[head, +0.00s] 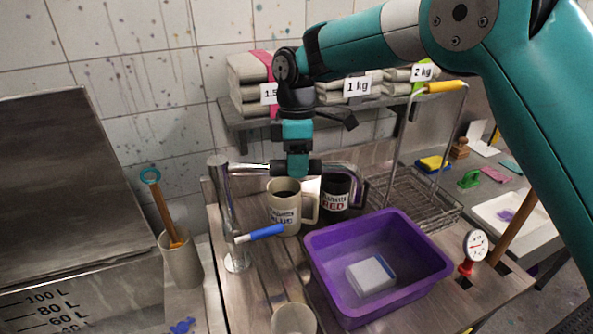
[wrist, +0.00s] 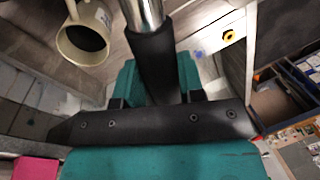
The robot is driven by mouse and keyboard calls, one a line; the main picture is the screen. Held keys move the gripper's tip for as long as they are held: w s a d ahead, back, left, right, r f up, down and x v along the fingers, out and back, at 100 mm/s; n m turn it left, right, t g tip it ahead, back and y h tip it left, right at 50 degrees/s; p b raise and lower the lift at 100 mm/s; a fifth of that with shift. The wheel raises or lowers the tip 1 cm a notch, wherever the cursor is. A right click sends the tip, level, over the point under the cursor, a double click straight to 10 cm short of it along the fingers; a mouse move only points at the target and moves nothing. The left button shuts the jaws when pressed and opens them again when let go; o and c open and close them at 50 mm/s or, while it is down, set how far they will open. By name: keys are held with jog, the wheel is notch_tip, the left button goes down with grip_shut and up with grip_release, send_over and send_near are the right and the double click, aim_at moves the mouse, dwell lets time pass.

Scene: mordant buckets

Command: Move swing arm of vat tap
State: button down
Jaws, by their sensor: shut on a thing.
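The vat tap (head: 228,212) is a chrome column standing at the left of the wooden bench, with a blue-handled lever (head: 262,233) low on it. Its swing arm (head: 252,169) is a horizontal chrome pipe with a black sleeve, reaching right from the column to a bent-down end near the dark mug. My gripper (head: 297,166) comes from above and is shut on the black sleeve. In the wrist view, the sleeve (wrist: 155,55) runs between the teal fingers of my gripper (wrist: 158,82). The fingertips' contact is partly hidden.
A cream mug (head: 284,212) and a dark mug (head: 334,205) stand below the swing arm. A purple basin (head: 335,285) holding a white block is in front. A wire basket (head: 405,200) stands to the right. A shelf with folded cloth (head: 250,90) is behind.

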jog(key=shift+w+n, duration=0.4)
jog(key=shift+w, duration=0.2)
jog(key=shift+a, duration=0.1)
jog(key=c, duration=0.7)
grip_release()
jog(key=shift+c, duration=0.2)
